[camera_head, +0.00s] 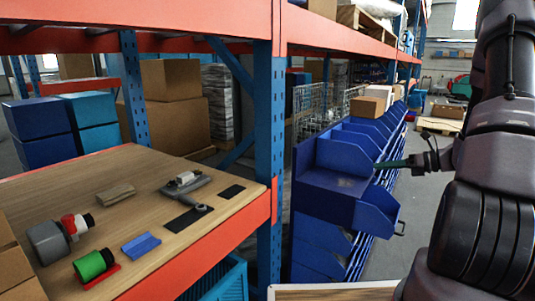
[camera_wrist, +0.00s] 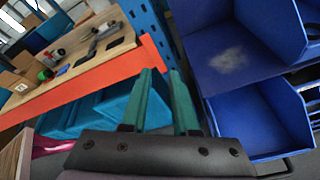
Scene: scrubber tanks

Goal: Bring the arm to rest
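My gripper (camera_head: 384,164) is at the right of the head view, in front of the blue bins, with my dark arm rising at the right edge. In the wrist view my gripper (camera_wrist: 162,74) has two teal fingers with a clear gap between them. Nothing is held between them. In the head view the fingers show nearly edge-on, close to an open blue bin (camera_head: 345,150); I cannot tell whether they touch it.
A wooden shelf board (camera_head: 150,170) at the left holds a green cylinder (camera_head: 92,264), a grey-and-red part (camera_head: 50,240) and other small parts. A blue rack post (camera_head: 268,130) stands between shelf and bins. Grey floor (camera_head: 425,190) is open beyond the bins.

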